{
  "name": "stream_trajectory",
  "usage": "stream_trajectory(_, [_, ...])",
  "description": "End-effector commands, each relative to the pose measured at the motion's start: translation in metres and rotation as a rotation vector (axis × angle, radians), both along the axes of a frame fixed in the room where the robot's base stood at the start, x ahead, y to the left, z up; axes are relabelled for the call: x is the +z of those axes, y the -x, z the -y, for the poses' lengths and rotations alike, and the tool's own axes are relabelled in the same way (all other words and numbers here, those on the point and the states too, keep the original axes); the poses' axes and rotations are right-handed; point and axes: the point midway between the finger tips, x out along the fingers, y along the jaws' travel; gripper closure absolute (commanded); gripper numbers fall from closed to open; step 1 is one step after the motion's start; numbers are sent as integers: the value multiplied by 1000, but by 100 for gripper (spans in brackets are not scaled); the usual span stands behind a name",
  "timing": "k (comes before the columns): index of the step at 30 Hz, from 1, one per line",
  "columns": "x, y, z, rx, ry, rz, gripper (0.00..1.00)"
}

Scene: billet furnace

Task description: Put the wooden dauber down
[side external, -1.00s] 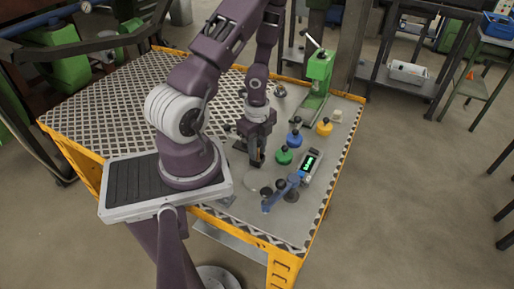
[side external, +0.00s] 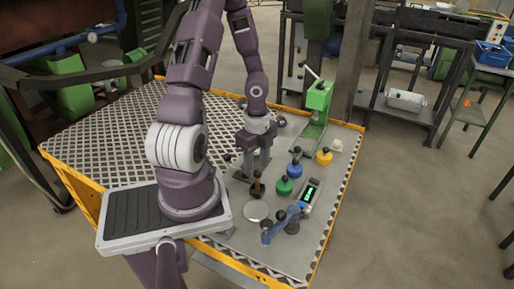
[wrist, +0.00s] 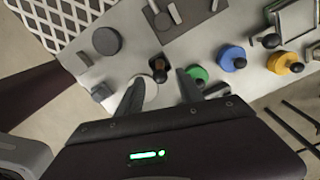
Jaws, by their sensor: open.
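The wooden dauber (side external: 257,188) stands upright on the grey metal table top, its brown handle pointing up. In the wrist view the dauber (wrist: 159,69) shows between and just beyond my fingertips. My gripper (side external: 257,166) is above the dauber with its jaws apart. In the wrist view a clear gap shows between the fingers of my gripper (wrist: 160,80) and the dauber. A pale round disc (side external: 256,211) lies on the table in front of the dauber, partly hidden by a finger in the wrist view.
A green pot (side external: 284,187), a blue pot (side external: 295,170) and a yellow pot (side external: 324,157) stand to the right. A green press (side external: 317,105) stands behind.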

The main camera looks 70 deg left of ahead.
Motion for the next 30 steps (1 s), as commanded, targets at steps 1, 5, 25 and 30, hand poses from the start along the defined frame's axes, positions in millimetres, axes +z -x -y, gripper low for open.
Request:
stream_trajectory(1, [8,1,-1,4,-5,1,56])
stream_trajectory(5, [30,1,-1,5,-6,0,56])
stream_trajectory(25, [192,-20,92,580,-158,257,56])
stream_trajectory(30, [248,16,169,929,101,437,56])
